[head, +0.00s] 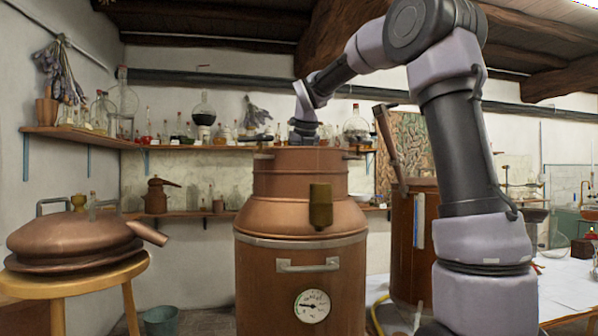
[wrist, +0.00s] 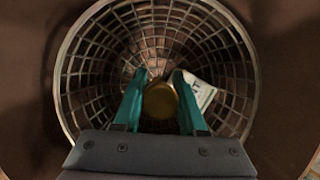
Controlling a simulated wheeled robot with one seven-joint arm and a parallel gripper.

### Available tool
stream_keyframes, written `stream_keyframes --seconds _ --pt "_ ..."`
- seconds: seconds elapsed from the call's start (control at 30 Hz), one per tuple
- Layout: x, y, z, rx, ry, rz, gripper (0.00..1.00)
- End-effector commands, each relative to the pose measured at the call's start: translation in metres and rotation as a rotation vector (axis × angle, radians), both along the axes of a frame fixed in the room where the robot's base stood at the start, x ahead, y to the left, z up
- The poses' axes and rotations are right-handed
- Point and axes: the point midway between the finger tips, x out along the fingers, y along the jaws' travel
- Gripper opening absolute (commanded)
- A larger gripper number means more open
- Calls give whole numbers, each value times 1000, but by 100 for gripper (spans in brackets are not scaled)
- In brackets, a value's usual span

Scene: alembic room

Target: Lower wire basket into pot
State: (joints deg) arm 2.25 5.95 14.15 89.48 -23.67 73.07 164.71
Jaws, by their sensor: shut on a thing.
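The copper pot (head: 300,262) stands upright in the middle of the head view, with a gauge on its front. My gripper is at the pot's open mouth, and its fingers are hidden behind the rim in the head view. In the wrist view, my gripper (wrist: 160,84) has two teal fingers on either side of a round brass knob (wrist: 160,101) at the centre of the wire basket (wrist: 62,75). The basket's round rim lies inside the pot's brown wall (wrist: 28,60). A white label (wrist: 205,93) shows beside the right finger. The basket is hidden in the head view.
A copper lid (head: 75,240) with a spout rests on a wooden stool (head: 80,285) at the left. Another copper vessel (head: 408,240) stands behind the pot at the right. Shelves of glassware (head: 205,140) line the back wall. A white table (head: 568,285) is at the far right.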

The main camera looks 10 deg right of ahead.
Motion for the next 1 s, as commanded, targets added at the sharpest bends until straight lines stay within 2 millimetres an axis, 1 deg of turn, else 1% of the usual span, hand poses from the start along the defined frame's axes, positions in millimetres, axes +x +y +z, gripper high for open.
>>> stream_keyframes --seconds 0.87,0.9,0.97,1.0 --pt "0 0 -2 0 -2 0 0" --pt "0 0 -2 0 -2 0 52" --pt "0 0 -2 0 -2 0 75" --pt "0 0 -3 0 -2 0 76"
